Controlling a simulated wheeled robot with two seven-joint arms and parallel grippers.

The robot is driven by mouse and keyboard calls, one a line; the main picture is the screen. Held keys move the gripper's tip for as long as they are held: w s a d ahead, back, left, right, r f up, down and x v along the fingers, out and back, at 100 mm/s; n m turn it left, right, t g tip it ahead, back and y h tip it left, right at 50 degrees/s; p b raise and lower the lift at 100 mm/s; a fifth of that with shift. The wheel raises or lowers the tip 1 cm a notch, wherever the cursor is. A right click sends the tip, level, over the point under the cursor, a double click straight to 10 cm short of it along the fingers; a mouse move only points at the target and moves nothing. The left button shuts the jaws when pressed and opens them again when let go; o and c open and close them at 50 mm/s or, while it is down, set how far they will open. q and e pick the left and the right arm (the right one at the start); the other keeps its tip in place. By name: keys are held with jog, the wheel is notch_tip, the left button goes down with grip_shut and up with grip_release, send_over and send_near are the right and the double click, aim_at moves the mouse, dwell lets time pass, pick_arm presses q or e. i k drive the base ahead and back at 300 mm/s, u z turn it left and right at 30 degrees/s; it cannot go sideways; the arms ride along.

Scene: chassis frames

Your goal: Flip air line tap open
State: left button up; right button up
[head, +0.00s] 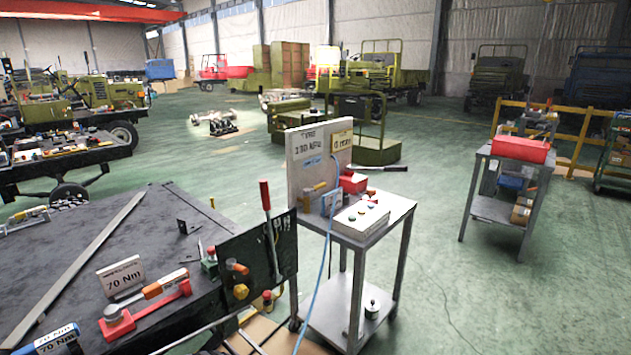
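A grey upright board (308,165) reading "TYRE 230 kPa" stands on the small metal trolley (362,237) in the middle. At its foot is a small yellow-handled fitting (315,188), which looks like the air line tap. A blue air hose (318,285) hangs from near it toward the floor. The fitting is too small to tell whether its handle is open or shut. Neither of my grippers is in view, and nothing is seen touching the trolley.
A white box with coloured buttons (361,219) and a red item (353,183) share the trolley top. Left of it, a black panel (257,255) carries a red-handled lever (265,195). A dark workbench (90,260) fills the left.

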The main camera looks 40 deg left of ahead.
aim_at(306, 192)
jog(key=u, duration=0.6)
jog(key=i, duration=1.05)
jog(key=u, duration=0.7)
jog(key=k, duration=0.65)
jog(key=z, duration=0.45)
jog(key=i, duration=0.45)
jog(key=z, duration=1)
jog(key=i, duration=1.4)
jog(key=u, duration=0.9)
jog(key=i, duration=0.3)
jog(key=u, duration=0.35)
